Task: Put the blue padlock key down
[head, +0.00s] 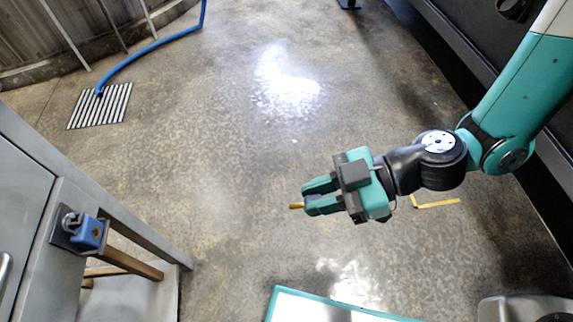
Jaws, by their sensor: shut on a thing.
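My gripper (306,198) is in the middle of the head view, above the concrete floor and pointing left. Its teal fingers are shut on a small key; a brass-coloured end of the blue padlock key (296,206) sticks out past the fingertips. A bit of blue shows between the fingers, and the rest of the key is hidden by them. A blue padlock (91,234) hangs on a latch at the grey cabinet on the left, apart from my gripper.
The grey cabinet (28,190) stands at the left. A teal-edged panel (300,306) is at the bottom. A floor drain (100,105) with a blue hose (150,48) lies at upper left. A yellow L-shaped mark (437,204) is on the floor. The middle floor is clear.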

